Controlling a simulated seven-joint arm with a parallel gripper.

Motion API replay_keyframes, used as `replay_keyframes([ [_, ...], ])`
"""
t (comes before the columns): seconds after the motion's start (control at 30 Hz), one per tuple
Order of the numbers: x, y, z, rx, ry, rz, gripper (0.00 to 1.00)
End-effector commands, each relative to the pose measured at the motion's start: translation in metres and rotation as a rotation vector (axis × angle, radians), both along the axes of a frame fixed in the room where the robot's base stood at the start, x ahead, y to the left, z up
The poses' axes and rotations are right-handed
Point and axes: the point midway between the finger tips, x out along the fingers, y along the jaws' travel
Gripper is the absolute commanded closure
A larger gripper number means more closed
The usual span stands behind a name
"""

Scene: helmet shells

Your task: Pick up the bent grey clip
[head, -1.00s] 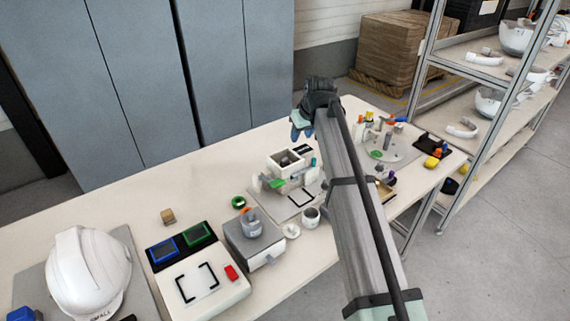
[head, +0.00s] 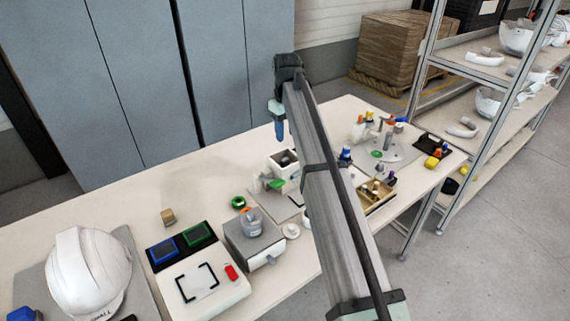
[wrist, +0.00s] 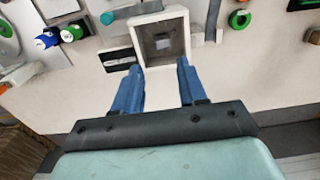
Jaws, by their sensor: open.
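My gripper (head: 281,130) is open and empty, its blue fingers pointing down above the back part of the bench. In the wrist view my gripper (wrist: 160,85) has its two fingers spread apart, with a white square box (wrist: 144,30) just beyond the tips. Inside the box lies a small grey piece (wrist: 163,43), which may be the bent grey clip; its shape is too small to tell. The white box (head: 276,171) also shows in the head view, below and to the right of the fingers, with something dark inside.
A black plate (wrist: 117,60) lies left of the box in the wrist view. A green ring (head: 238,202), a grey block (head: 240,240) and a white helmet (head: 90,270) stand to the left. A wooden tray (head: 388,192) with small parts is right of my arm. The bench's back left is clear.

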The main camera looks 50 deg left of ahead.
Motion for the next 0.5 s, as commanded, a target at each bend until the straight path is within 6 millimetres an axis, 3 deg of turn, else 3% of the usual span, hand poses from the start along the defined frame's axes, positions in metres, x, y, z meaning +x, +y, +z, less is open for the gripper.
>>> replay_keyframes([
  [0.3, -0.001, -0.001, -0.054, -0.001, 0.001, 0.0, 0.58],
  [0.5, 0.0, 0.0, -0.067, 0.001, 0.0, 0.0, 0.58],
])
